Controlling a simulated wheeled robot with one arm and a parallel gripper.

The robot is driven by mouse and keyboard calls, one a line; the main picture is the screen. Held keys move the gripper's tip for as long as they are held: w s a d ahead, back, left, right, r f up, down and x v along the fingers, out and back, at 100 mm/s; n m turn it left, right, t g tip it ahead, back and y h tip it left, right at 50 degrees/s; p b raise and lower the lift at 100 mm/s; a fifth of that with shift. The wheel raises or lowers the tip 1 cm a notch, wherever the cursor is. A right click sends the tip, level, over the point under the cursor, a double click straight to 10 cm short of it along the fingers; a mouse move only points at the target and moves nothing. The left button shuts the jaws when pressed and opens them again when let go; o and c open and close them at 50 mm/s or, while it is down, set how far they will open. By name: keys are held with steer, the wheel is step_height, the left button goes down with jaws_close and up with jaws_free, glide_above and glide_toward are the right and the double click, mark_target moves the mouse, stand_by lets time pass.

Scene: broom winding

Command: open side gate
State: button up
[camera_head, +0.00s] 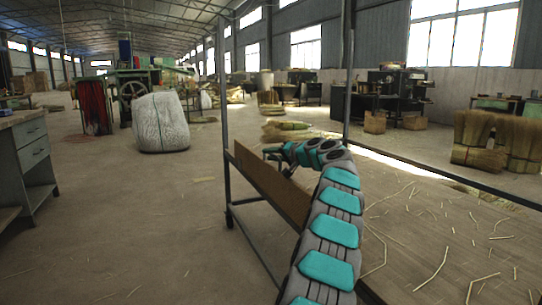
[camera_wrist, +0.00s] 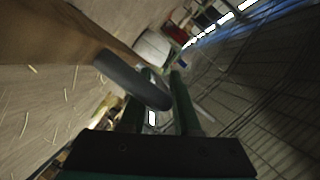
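The side gate is a brown board (camera_head: 268,184) standing on edge along the far-left side of a metal-framed cart; it looks upright and closed. My arm reaches across the cart to it. My gripper (camera_head: 271,154) is at the board's top edge, near its middle. In the wrist view, the two dark green fingers of my gripper (camera_wrist: 163,95) stand apart with a gap between them. A grey rounded bar (camera_wrist: 130,78) crosses over the fingers; I cannot tell whether they touch it. The brown board (camera_wrist: 90,35) fills the upper left there.
The cart has tall grey posts (camera_head: 225,95) and a flat deck (camera_head: 440,245) strewn with straw. A white sack (camera_head: 160,122) and a grey drawer desk (camera_head: 30,155) stand to the left. The concrete floor between the desk and cart is clear.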

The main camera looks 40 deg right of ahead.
jaws_close()
stand_by(1.1)
